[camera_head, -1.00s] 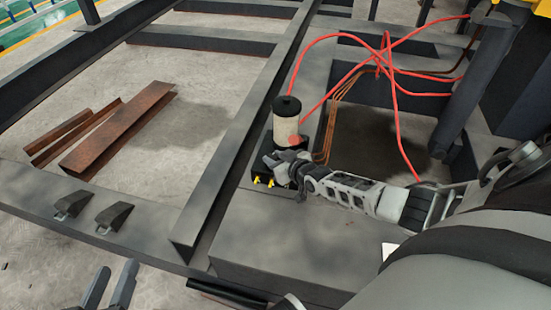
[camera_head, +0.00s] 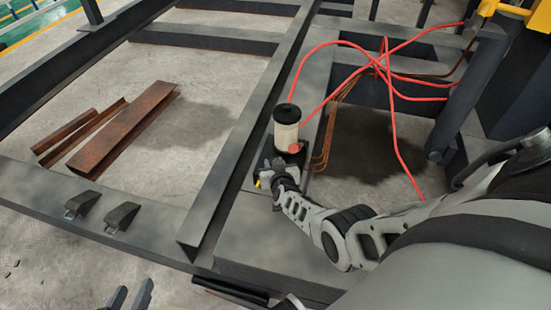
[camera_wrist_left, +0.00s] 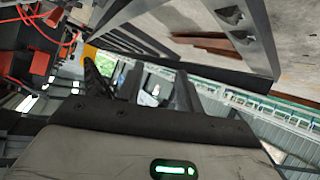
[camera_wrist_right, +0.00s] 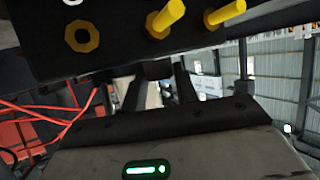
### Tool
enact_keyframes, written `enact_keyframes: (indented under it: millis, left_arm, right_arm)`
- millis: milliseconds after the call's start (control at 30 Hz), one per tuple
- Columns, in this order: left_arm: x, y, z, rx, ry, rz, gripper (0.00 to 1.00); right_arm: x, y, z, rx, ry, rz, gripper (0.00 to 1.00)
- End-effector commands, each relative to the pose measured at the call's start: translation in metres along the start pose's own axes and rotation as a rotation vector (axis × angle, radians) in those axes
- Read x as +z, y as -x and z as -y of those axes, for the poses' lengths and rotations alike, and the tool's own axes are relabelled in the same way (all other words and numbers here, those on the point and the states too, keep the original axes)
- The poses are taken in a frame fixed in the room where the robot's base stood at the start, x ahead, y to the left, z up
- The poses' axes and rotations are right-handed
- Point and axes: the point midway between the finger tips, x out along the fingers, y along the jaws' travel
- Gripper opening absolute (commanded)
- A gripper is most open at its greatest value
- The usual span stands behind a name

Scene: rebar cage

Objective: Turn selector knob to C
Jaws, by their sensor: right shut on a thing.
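A black valve block (camera_wrist_right: 115,52) crosses the top of the right wrist view, with two yellow pegs (camera_wrist_right: 165,18) and a yellow ring (camera_wrist_right: 80,37). My right gripper (camera_head: 268,174) is at this block, below the clear cylinder with a black cap (camera_head: 286,125). In the right wrist view its fingers close around a small dark piece, the selector knob (camera_wrist_right: 154,70), under the block's edge. Its lettering and pointer cannot be read. My left gripper (camera_head: 130,297) is open and empty at the bottom left of the head view, away from the block.
Red hoses (camera_head: 388,85) and copper pipes (camera_head: 335,105) run behind and right of the block. Grey steel beams (camera_head: 235,130) frame the area. Rusty channels (camera_head: 125,128) lie on the floor at left. Two dark wedges (camera_head: 121,217) sit on the near beam.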

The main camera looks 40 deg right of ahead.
Motion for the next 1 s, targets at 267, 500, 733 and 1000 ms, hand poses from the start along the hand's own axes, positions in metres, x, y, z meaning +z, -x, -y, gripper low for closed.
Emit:
enact_keyframes:
  millis: [267,500,733,1000]
  left_arm:
    - [-0.001,-0.002,-0.001,0.01,-0.003,-0.04,0.36]
    - [-0.011,-0.001,-0.007,0.032,-0.006,-0.13,0.36]
    - [-0.023,0.007,-0.015,0.062,-0.011,-0.21,0.36]
    - [-0.021,0.008,-0.018,0.083,0.025,-0.213,0.36]
  right_arm:
    - [0.004,-0.002,0.008,0.235,-0.106,0.003,0.07]
    - [0.004,-0.004,0.01,0.401,-0.171,0.001,0.07]
    - [0.002,-0.004,0.01,0.503,-0.211,0.001,0.07]
    - [-0.001,-0.004,0.009,0.553,-0.232,-0.001,0.07]
